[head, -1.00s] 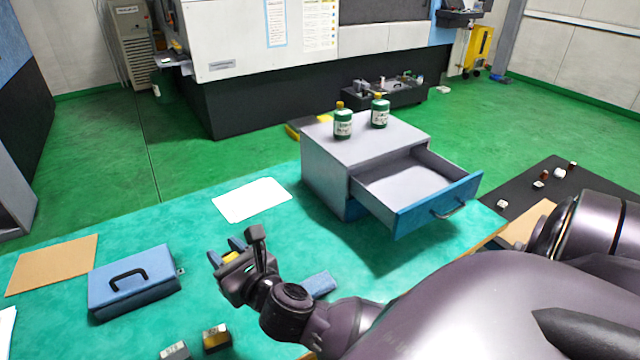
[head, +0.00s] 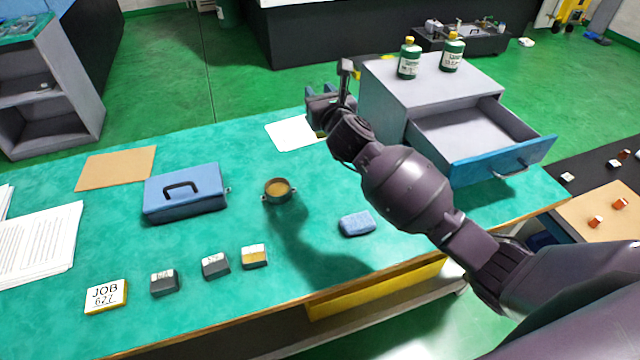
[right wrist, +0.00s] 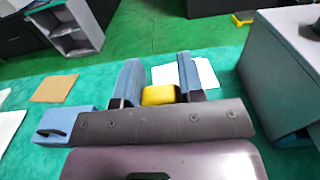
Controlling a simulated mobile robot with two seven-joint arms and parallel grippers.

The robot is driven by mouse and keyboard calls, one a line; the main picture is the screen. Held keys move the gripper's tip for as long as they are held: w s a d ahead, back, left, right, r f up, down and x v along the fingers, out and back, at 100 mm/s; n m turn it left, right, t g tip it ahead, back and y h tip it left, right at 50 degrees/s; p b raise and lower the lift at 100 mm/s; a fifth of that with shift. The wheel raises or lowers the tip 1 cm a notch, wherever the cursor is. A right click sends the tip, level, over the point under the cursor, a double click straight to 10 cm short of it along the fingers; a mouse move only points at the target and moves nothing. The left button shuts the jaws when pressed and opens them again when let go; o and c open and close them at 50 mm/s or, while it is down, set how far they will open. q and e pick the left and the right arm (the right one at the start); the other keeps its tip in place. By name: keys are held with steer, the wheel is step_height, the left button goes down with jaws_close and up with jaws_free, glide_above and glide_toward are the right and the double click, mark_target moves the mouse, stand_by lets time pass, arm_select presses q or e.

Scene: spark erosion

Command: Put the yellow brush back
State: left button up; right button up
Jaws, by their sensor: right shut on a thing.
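My right gripper (head: 326,100) is up beside the left side of the grey drawer cabinet, in front of the white sheet in the head view. In the right wrist view its two blue-grey fingers (right wrist: 158,82) are shut on the yellow brush (right wrist: 158,96). Only a yellow block-like part of the brush shows between the fingers; the rest is hidden. My left gripper is not in view.
The grey cabinet (head: 385,100) has its blue-fronted drawer (head: 500,162) pulled open and two green bottles on top. A blue box (head: 185,205), round brown-topped pot (head: 278,190), blue sponge-like block (head: 357,223) and several small blocks stand on the green table.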

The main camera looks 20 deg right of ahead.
step_height(320, 180, down, 19)
steer(key=w+b, duration=0.2)
steer(key=b, duration=0.5)
steer(key=o, duration=0.9)
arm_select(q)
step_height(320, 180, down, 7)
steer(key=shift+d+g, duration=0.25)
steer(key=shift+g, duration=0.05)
